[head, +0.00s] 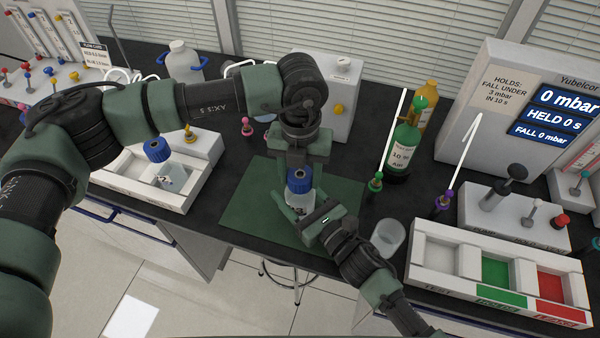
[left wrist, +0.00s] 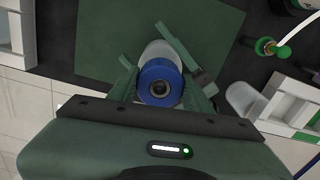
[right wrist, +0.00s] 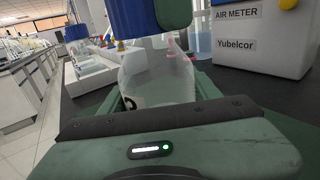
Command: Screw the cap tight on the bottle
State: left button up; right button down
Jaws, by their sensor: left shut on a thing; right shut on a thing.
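A clear bottle (head: 293,201) with a blue cap (head: 299,181) stands upright over the green mat (head: 245,215). My left gripper (head: 298,172) comes from above and is shut on the blue cap; the cap's round top with a dark centre shows in the left wrist view (left wrist: 160,83). My right gripper (head: 300,218) is shut on the bottle's body from the front right. In the right wrist view the bottle (right wrist: 158,78) stands between the fingers, with the cap above it. I cannot tell whether a gap remains between cap and bottle neck.
Another blue-capped bottle (head: 158,150) stands in a white tray (head: 120,180) at left. An empty clear beaker (head: 390,237) is right of the mat. A sorting tray (head: 430,282) with white, green and red bays lies at right. A green bottle (head: 403,148) stands behind.

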pick_arm(q)
jog(key=m, duration=0.7)
jog(key=shift+m, duration=0.3)
jog(key=m, duration=1.4)
jog(key=shift+m, duration=0.3)
jog(key=m, duration=0.6)
jog(key=o, duration=1.6)
notch_tip(320, 180, up, 12)
jog(key=shift+f, duration=0.1)
pick_arm(e)
jog(key=shift+c, duration=1.4)
grip_release()
